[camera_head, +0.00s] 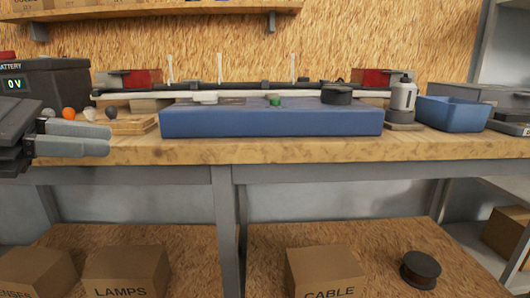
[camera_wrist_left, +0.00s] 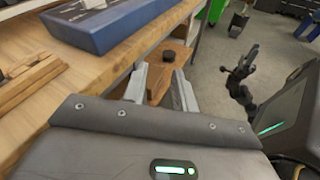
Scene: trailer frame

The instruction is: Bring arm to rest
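My left gripper (camera_head: 109,140) reaches in from the left in the head view, in front of the workbench (camera_head: 300,150). Its two grey fingers point right. In the left wrist view the same gripper (camera_wrist_left: 160,70) has its fingers apart with nothing between them; the floor and lower shelf show through the gap. A dark jointed shape (camera_wrist_left: 240,75) at the right of the wrist view looks like my right gripper. It is too small to tell how its fingers stand.
A blue box-like panel (camera_head: 270,122) lies along the bench front, near a blue bin (camera_head: 451,114) and a grey bottle (camera_head: 402,97). A battery unit (camera_head: 55,82) stands at left. Cardboard boxes (camera_head: 125,270) and a dark spool (camera_head: 420,269) are on the lower shelf. Open floor (camera_wrist_left: 225,45) lies beyond.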

